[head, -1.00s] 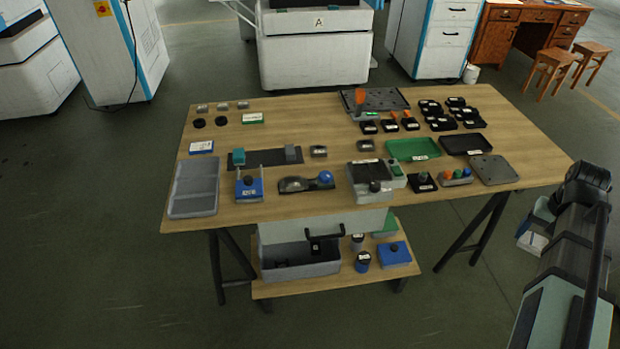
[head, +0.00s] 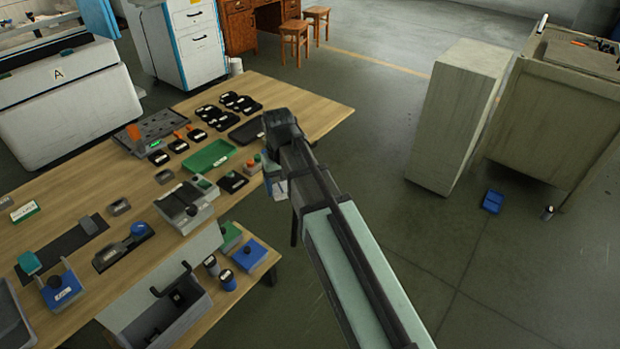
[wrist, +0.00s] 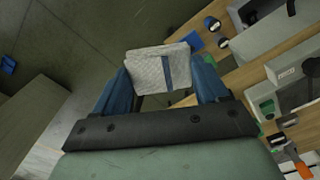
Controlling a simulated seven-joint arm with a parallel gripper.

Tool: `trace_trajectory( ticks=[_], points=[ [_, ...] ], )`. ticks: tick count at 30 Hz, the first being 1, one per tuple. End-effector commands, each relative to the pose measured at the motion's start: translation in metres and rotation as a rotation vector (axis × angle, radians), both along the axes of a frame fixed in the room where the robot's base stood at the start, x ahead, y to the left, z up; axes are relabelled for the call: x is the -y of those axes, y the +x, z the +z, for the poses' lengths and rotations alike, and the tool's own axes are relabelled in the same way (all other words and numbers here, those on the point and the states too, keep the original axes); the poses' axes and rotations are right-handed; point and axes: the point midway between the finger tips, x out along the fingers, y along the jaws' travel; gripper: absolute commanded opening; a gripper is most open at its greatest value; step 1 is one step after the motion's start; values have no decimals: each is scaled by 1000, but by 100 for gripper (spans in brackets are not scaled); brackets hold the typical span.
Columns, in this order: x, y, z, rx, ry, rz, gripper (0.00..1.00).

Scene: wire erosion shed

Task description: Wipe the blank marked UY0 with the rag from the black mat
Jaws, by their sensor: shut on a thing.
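My gripper (wrist: 160,78) is shut on a folded pale grey rag (wrist: 150,66) with a dark blue stripe, held between its blue fingers in the wrist view. In the head view the rag (head: 281,190) hangs in front of the table's right front edge, partly hidden by my arm. A dark mat (head: 62,246) lies at the table's left, with a grey block (head: 89,225) on it. Small grey labelled blocks (head: 118,206) and (head: 163,176) sit near the middle; their marks are too small to read, so I cannot tell which is UY0.
The wooden table (head: 90,190) carries a green tray (head: 210,156), several black labelled pieces and a grey device (head: 187,205). A lower shelf holds a grey bin (head: 165,315) and a blue box (head: 249,255). A blue item (head: 492,201) lies on the open floor at right.

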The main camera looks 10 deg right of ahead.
Motion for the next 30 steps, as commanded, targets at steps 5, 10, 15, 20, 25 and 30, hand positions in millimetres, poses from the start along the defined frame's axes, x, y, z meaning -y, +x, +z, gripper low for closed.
trace_trajectory(
  ticks=[5, 10, 15, 20, 25, 30],
  points=[
    [-54, -10, 1, 0, 0, 87, 45],
    [-103, -22, 1, -1, 0, 166, 45],
    [-153, -35, 3, -1, 0, 245, 45],
    [-200, -50, 4, -2, 0, 320, 45],
    [-251, -69, 6, -2, 0, 398, 45],
    [-303, -91, 8, -2, -1, 478, 45]
  ],
)
